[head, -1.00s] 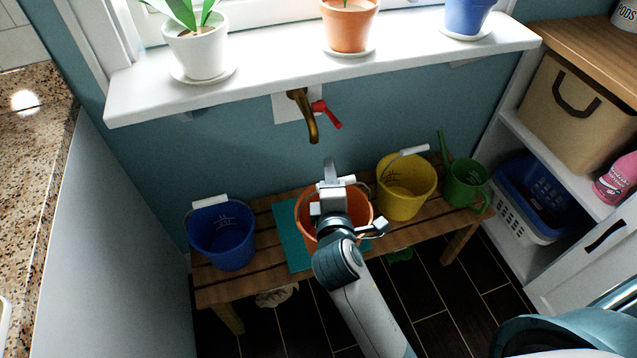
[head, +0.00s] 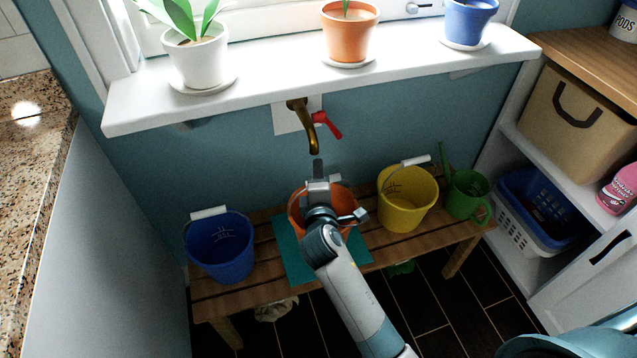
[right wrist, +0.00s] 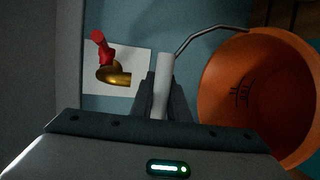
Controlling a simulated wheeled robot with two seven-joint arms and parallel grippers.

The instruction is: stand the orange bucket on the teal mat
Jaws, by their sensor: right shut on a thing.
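The orange bucket (head: 345,198) is over the teal mat (head: 296,262) on the wooden bench in the head view, partly hidden by my right arm. My right gripper (head: 318,172) is above the bucket. The right wrist view shows this gripper (right wrist: 163,95) shut on the white grip of the bucket's wire handle. There the orange bucket (right wrist: 240,90) is at the right with its open mouth showing. Its base is hidden in the head view, so I cannot tell whether it touches the mat. My left gripper is not in view.
A blue bucket (head: 220,250) stands left of the mat on the bench (head: 405,238). A yellow bucket (head: 405,205) and green watering can (head: 465,200) stand to the right. A brass tap (head: 305,125) with a red lever (head: 328,124) sticks out above, below the white sill (head: 290,85).

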